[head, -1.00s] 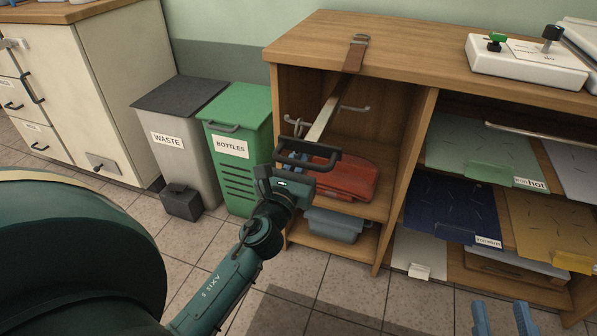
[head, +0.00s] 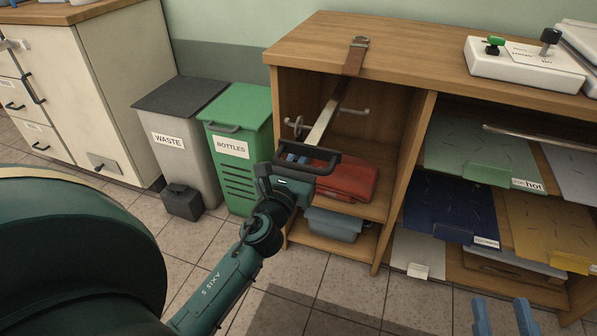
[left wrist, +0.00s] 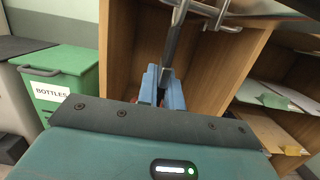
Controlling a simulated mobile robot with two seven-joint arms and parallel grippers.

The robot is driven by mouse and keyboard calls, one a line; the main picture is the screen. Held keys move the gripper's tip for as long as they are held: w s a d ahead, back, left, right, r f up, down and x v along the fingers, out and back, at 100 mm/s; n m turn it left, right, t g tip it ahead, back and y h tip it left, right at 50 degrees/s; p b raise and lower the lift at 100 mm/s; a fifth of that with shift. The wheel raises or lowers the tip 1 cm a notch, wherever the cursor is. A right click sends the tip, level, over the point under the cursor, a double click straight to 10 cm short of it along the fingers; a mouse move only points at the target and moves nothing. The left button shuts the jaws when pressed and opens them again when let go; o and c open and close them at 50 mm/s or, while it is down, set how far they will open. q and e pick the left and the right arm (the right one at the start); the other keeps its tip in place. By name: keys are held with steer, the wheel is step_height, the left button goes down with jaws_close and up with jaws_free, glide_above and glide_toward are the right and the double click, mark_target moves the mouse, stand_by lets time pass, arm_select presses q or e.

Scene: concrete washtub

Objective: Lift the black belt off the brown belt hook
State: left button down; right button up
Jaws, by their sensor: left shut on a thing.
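A brown strap (head: 354,60) with a metal buckle lies over the front edge of the wooden cabinet top. Below it a narrow strip, the belt (head: 326,121), slants down to my left gripper; it looks pale and shiny in the head view. In the left wrist view the belt (left wrist: 171,55) looks dark. Metal hook prongs (head: 353,110) stick out beside it, and they show at the top of the left wrist view (left wrist: 214,12). My left gripper (left wrist: 162,86) is shut on the belt's lower part. My right gripper (head: 500,303) is open and empty at the bottom right.
The cabinet's side wall (head: 405,135) stands right of the belt. A red case (head: 345,183) and a grey-blue box (head: 335,224) sit on shelves below. A green bottles bin (head: 237,130) and grey waste bin (head: 180,115) stand left. Tiled floor is clear in front.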

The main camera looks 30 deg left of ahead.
arm_select(q)
steer(key=s+a, duration=0.2)
steer(key=a, duration=0.9)
steer(key=shift+s+r+p, duration=0.3)
steer(key=shift+r+p, duration=0.05)
steer(key=shift+r, duration=0.05)
stand_by(0.7)
